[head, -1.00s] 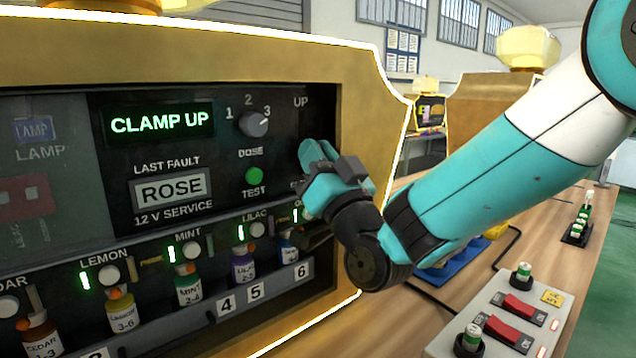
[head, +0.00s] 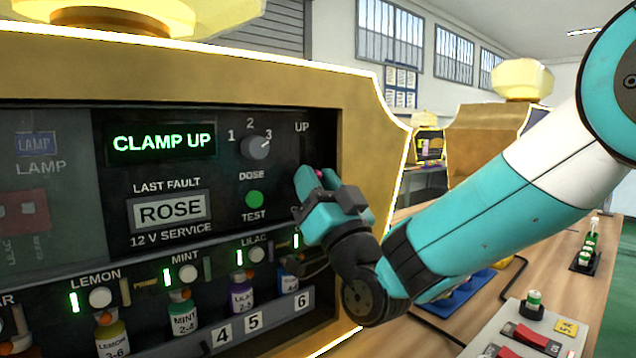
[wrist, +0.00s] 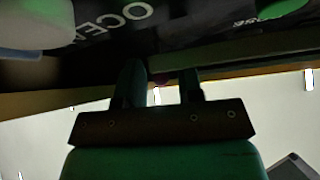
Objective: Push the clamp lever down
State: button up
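The machine's dark panel (head: 240,185) shows a lit "CLAMP UP" display (head: 163,141) and an "UP" label at its right side. My gripper (head: 314,178) is at the panel's right edge, below "UP". A small pink-red knob (head: 320,173), apparently the clamp lever's end, shows by the fingertips. In the wrist view my fingers (wrist: 160,88) are apart, with a dim reddish spot (wrist: 161,79) just beyond the gap. The lever's shaft is hidden behind my gripper; I cannot tell whether it is touched.
A dose dial (head: 257,147) and green test button (head: 254,199) are left of my gripper. Below are several bottles, including mint (head: 183,314). A switch box (head: 525,325) stands on the wooden table (head: 425,330) at right.

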jog(key=b+v, duration=1.5)
jog(key=v, duration=0.2)
jog(key=shift+d, duration=0.1)
jog(key=c, duration=0.6)
grip_shut()
notch_tip(320, 180, up, 22)
jog(key=n+g+h+p, duration=0.4)
jog(key=g+p, duration=0.7)
jog(key=p, duration=2.8)
jog(key=shift+w+n+h, duration=0.4)
jog(key=shift+h, duration=0.4)
